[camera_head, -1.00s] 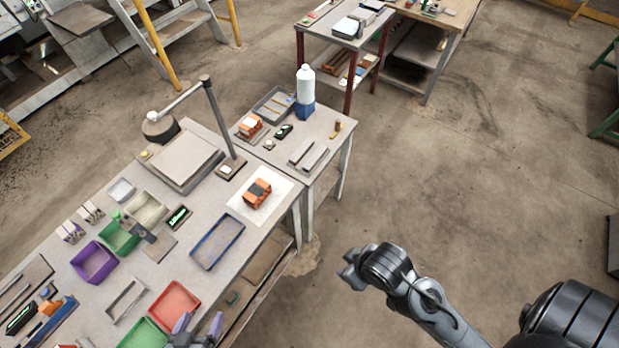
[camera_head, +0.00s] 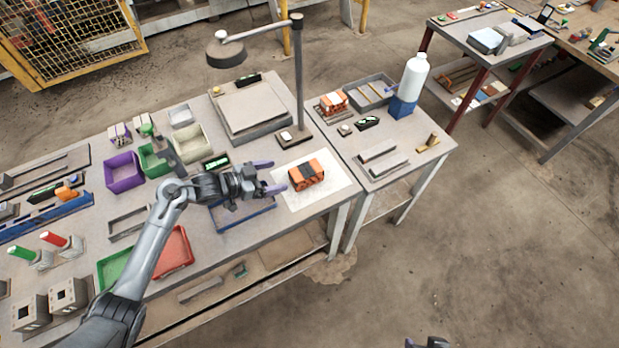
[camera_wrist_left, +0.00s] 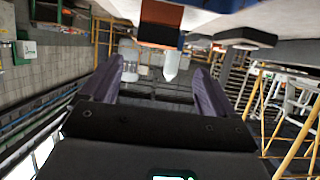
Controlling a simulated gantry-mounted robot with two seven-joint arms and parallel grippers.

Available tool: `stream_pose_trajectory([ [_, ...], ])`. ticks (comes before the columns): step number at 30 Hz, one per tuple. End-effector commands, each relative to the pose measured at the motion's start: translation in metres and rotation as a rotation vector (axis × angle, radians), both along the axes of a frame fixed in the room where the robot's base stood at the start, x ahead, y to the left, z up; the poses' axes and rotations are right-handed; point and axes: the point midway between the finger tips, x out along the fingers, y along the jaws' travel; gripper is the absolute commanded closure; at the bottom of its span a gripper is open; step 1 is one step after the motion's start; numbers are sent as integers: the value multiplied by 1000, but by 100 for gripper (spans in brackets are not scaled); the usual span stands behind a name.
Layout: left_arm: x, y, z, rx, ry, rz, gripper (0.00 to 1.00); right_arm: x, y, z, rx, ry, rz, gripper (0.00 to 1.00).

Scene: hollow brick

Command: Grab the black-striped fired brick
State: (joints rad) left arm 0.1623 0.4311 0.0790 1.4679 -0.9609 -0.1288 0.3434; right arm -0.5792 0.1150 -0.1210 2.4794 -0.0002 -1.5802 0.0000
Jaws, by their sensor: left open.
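The black-striped fired brick (camera_head: 307,174) is orange with a dark band across its middle. It lies on a white sheet near the right end of the main table. My left gripper (camera_head: 269,176) is open and empty, just left of the brick, with its fingers pointing toward it and a gap between. In the left wrist view, the brick (camera_wrist_left: 159,34) shows at the top, ahead of the open purple fingers (camera_wrist_left: 160,82). Only a small part of my right gripper (camera_head: 428,342) shows at the bottom edge of the head view; its jaws are unclear.
Another orange brick with a white top (camera_head: 333,102) sits on the side table, near a grey tray (camera_head: 371,93) and a white bottle (camera_head: 414,76) on a blue base. A lamp post (camera_head: 299,75) stands behind the sheet. A blue-rimmed tray (camera_head: 243,221) lies below my left gripper.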

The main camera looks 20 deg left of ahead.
Motion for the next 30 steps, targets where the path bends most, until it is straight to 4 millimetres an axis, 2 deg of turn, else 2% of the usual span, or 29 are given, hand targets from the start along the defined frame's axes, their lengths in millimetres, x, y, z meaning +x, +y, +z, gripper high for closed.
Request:
stream_pose_trajectory([
  [7,24,-22,-12,-3,-1,-1,12,0,-1,-4,-3,-2,1,52],
  [16,35,-34,-19,-2,-1,-1,12,0,-3,-6,-9,-1,5,52],
  [23,52,-56,-30,-3,0,0,12,0,-2,-9,-9,-1,5,52],
  [30,64,-66,-36,-1,-1,0,12,0,-2,-11,-6,-1,2,52],
])
